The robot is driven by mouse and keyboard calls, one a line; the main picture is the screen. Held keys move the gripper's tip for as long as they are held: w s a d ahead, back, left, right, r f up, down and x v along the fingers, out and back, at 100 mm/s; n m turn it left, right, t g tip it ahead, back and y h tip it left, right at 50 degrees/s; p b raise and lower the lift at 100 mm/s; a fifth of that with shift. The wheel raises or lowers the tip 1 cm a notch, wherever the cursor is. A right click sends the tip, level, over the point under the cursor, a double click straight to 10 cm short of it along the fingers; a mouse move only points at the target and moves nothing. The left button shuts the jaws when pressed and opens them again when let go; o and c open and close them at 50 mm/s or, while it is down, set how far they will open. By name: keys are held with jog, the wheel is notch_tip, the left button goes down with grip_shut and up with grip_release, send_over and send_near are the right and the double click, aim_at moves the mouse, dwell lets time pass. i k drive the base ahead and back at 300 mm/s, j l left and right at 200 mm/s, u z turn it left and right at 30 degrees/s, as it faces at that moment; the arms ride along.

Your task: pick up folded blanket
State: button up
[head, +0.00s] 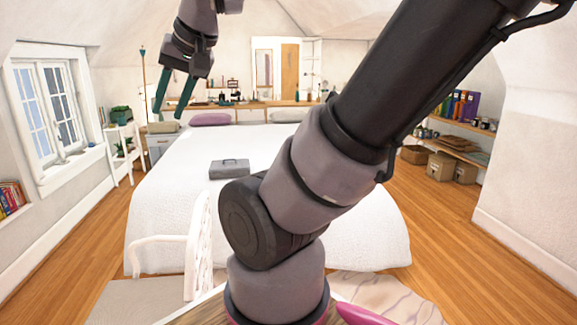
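My gripper (169,108) has two dark green fingers that hang down at the upper left, spread apart with nothing between them. In the picture it lies above and left of the bed's middle. No thing is plainly a folded blanket. A flat grey block (230,170) with a handle-like dark shape on top lies on the white bed (180,205); I cannot tell whether it is the blanket. A small grey-beige item (162,127) shows just below the fingertips near the bed's far left corner. Brown flat layers (458,146) lie on the right shelf.
A mauve pillow (210,119) lies at the bed's head. A white chair (199,245) stands at the near left of the bed. Shelves with books (462,106) and boxes (441,167) line the right wall. Wooden floor (440,235) is clear right of the bed. My arm hides much of the bed.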

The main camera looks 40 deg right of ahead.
aim_at(231, 168)
jog(key=l+z, duration=0.35)
jog(key=i+l+z, duration=0.15)
jog(key=l+z, duration=0.15)
jog(key=i+l+z, duration=0.15)
jog(key=l+z, duration=0.2)
jog(key=i+u, duration=0.35)
jog(key=i, duration=0.25)
jog(key=i+l, duration=0.15)
jog(key=i, duration=0.55)
jog(key=i+l+z, duration=0.1)
jog(key=i, duration=0.65)
jog(key=i+l, duration=0.15)
jog(key=i, duration=0.55)
